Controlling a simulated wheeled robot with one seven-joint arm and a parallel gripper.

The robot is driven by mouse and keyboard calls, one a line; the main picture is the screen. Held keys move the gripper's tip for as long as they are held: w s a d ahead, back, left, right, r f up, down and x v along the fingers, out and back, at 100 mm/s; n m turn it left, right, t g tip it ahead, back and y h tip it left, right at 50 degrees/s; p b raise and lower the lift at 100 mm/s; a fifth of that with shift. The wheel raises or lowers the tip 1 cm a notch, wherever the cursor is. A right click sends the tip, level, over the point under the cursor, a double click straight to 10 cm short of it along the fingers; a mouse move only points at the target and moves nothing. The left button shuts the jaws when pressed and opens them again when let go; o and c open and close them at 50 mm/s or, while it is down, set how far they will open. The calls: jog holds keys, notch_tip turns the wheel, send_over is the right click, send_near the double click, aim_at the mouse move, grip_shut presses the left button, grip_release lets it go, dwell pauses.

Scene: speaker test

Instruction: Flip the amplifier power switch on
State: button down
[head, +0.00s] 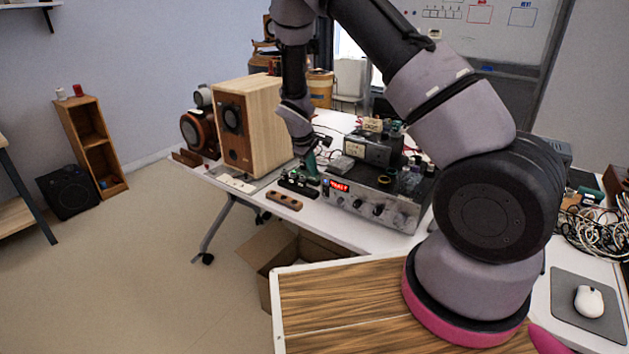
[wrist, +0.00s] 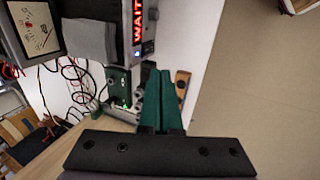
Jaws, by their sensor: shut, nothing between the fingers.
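A silver-faced unit with knobs and a red lit display (head: 372,206) stands on the white table and looks like the amplifier. Its display reads "WAIT" in the wrist view (wrist: 138,20), where the picture is turned sideways. A small dark green box (wrist: 118,84) with a green light sits beside it; it also shows in the head view (head: 299,184). My gripper (head: 311,162) points down just above this box, left of the display. Its green fingers (wrist: 159,74) are shut and empty. I cannot make out the power switch, or whether the fingertips touch anything.
A wooden speaker (head: 250,125) stands at the left on the table (head: 345,232). A wooden block with holes (head: 284,201) lies near the front edge. More equipment (head: 372,149) is stacked on the unit. Cables (head: 595,230) lie at the right. Open floor lies at the left.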

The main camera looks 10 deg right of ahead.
jog(key=shift+v, duration=1.25)
jog(key=shift+w+d+r, duration=0.1)
jog(key=shift+w+d, duration=0.05)
jog(key=s+d+r+m+y, duration=0.1)
jog(key=s+d+r+m, duration=0.15)
jog(key=r, duration=0.55)
jog(key=s+d+r+m+y, duration=0.1)
jog(key=s+d+r+m, duration=0.15)
jog(key=r, duration=0.55)
jog(key=s+d+r+m+y, duration=0.1)
jog(key=s+d+r+m, duration=0.1)
jog(key=s+r, duration=0.35)
jog(key=s+d+r+m+t+y, duration=0.1)
jog(key=s+r+m+t, duration=0.1)
jog(key=s+r, duration=0.5)
jog(key=s+d+r+m+t+y, duration=0.1)
jog(key=s+r+m, duration=0.3)
jog(key=s+r, duration=0.4)
jog(key=s+t, duration=0.1)
jog(key=s, duration=0.4)
jog(key=shift+s+d+r, duration=0.25)
jog(key=shift+s+r, duration=0.05)
